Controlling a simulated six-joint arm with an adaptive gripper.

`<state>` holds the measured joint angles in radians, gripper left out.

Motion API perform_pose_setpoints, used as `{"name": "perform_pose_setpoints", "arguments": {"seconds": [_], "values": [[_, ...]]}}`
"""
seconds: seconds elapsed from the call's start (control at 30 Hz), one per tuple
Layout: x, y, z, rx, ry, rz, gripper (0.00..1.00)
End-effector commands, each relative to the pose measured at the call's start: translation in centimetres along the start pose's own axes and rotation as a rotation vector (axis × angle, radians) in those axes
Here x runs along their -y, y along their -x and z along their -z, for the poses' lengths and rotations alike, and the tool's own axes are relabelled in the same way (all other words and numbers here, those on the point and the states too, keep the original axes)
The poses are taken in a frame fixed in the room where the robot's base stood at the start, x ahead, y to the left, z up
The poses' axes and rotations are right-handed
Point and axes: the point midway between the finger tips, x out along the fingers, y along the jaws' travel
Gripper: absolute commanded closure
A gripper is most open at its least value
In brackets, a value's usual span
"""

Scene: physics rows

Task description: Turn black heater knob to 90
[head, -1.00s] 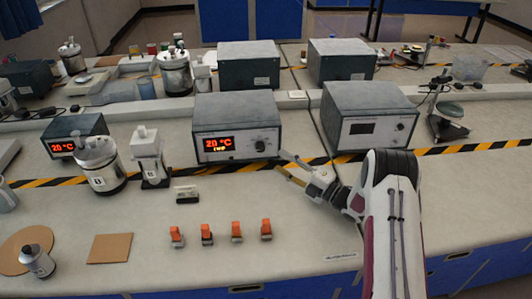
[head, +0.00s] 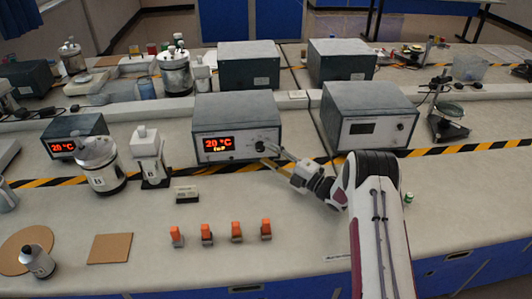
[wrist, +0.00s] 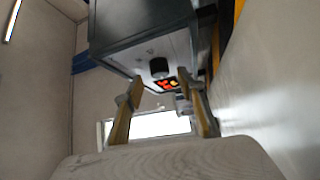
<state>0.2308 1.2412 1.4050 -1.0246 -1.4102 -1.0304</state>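The black heater knob (head: 260,145) is on the right of the front panel of a grey heater box (head: 236,111). The box's red display (head: 218,143) reads 20 °C. In the wrist view the knob (wrist: 159,66) shows beyond the fingers, left of the lit display (wrist: 166,85). My gripper (head: 268,156) is open, its two fingers apart, just in front of and slightly below the knob. In the wrist view the gap between the fingers (wrist: 160,100) is empty. I cannot tell whether a finger touches the panel. The knob's pointer mark is too small to read.
A second grey box (head: 365,115) with a dark screen stands right of the heater. A white bottle (head: 149,158) and a round vessel (head: 99,165) stand to the left. Several orange-topped items (head: 236,231) line the bench front. Bare bench lies between them and the heater.

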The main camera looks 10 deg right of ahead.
Motion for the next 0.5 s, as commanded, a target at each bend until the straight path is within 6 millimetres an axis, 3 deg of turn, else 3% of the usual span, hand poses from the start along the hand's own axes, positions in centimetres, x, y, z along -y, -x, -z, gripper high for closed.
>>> {"name": "perform_pose_setpoints", "arguments": {"seconds": [0.2, 0.5], "values": [[0.1, -1.7, 0.0, -0.001, 0.0, 0.001, 0.6], [0.1, -2.0, 0.0, 0.001, 0.0, 0.001, 0.6]]}}
